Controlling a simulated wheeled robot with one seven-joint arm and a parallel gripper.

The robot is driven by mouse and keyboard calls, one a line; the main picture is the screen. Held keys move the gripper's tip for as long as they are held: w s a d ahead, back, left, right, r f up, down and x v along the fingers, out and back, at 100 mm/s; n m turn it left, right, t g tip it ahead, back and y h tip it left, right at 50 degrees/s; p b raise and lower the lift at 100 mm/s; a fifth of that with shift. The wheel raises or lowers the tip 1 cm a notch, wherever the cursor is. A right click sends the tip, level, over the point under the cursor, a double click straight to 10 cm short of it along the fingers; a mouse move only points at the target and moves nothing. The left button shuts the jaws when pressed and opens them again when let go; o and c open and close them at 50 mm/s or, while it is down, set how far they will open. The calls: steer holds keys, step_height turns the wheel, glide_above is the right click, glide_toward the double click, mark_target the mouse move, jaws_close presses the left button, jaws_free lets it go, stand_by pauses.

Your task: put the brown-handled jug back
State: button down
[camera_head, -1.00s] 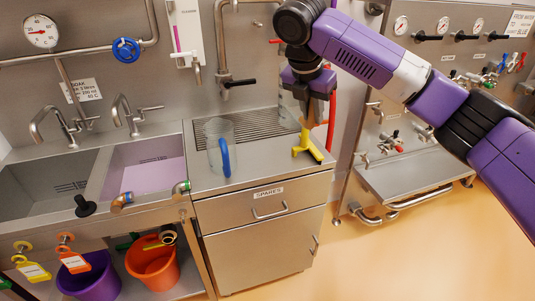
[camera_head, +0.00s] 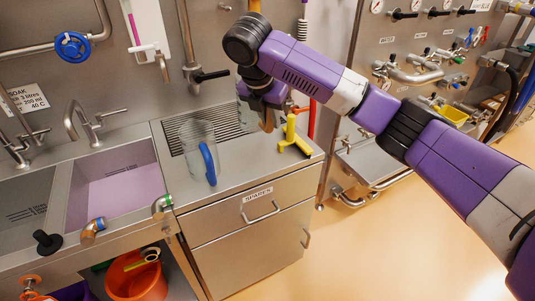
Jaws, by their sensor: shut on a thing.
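My gripper (camera_head: 267,112) is shut on the brown handle (camera_head: 267,123) of a clear jug (camera_head: 243,92) at the back right of the steel counter. The jug is mostly hidden behind my gripper and wrist; only a sliver of its clear wall shows at the left. I cannot tell whether its base touches the counter. A second clear jug with a blue handle (camera_head: 208,163) stands upright on the counter to the left, apart from my gripper. A yellow forked object (camera_head: 292,137) stands just right of my gripper.
A ribbed drain area (camera_head: 228,122) lies behind the jugs. A tap with a black lever (camera_head: 211,76) hangs over the back of the counter. A lilac sink (camera_head: 112,190) is at left. The front of the counter (camera_head: 245,172) is clear.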

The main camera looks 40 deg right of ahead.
step_height(320, 180, down, 12)
steer(key=shift+f+p, duration=0.1)
steer(key=shift+p, duration=0.5)
steer(key=c, duration=1.3)
jaws_free()
steer(key=shift+f, duration=0.1)
steer(key=v, duration=1.2)
